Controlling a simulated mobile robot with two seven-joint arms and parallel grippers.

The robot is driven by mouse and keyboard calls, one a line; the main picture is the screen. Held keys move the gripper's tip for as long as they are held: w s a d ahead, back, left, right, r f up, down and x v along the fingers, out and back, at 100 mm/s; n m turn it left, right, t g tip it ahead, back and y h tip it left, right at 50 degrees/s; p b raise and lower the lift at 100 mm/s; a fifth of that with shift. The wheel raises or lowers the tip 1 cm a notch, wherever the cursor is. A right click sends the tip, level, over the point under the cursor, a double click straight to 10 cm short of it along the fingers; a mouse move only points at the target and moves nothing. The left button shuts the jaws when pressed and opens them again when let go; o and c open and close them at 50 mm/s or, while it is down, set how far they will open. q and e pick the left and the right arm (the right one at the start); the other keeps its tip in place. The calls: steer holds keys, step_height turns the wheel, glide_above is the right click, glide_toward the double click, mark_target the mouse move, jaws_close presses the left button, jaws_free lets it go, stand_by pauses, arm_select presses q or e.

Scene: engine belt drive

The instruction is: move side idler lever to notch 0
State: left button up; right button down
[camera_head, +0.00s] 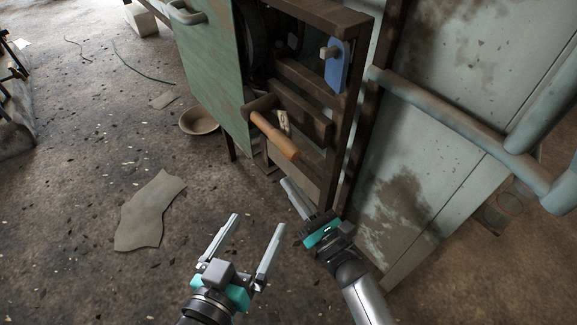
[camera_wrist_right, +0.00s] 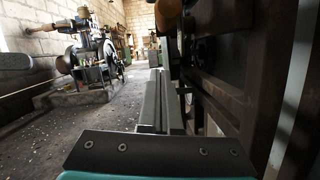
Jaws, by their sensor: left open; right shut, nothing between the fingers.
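A lever with an orange-brown wooden grip (camera_head: 275,136) sticks out from the dark machine frame, pointing down to the right. I cannot tell for certain that it is the side idler lever, and no notch numbers are readable. My left gripper (camera_head: 258,222) is open and empty, lower, over the floor.
A green panel (camera_head: 205,65) covers the frame's left side. A pale, rusty cabinet (camera_head: 440,130) with a thick pipe rail (camera_head: 440,108) stands close on the right. A bowl (camera_head: 199,121) and a flat sheet (camera_head: 150,210) lie on the floor. The floor at left is mostly open.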

arm_select(q)
steer(key=shift+s+d+r+t+b, duration=0.3)
steer(key=shift+r+t, duration=0.15)
steer(key=shift+t, duration=0.35)
arm_select(e)
steer(key=shift+w+a+r, duration=0.1)
steer(key=shift+w+r, duration=0.35)
steer(key=shift+r, duration=0.3)
steer(key=shift+w+a+r, duration=0.15)
steer(key=shift+w+r, duration=0.25)
steer(key=shift+r, duration=0.4)
steer(key=shift+w+a+r, duration=0.1)
steer(key=shift+w+r, duration=0.35)
steer(key=shift+r, duration=0.3)
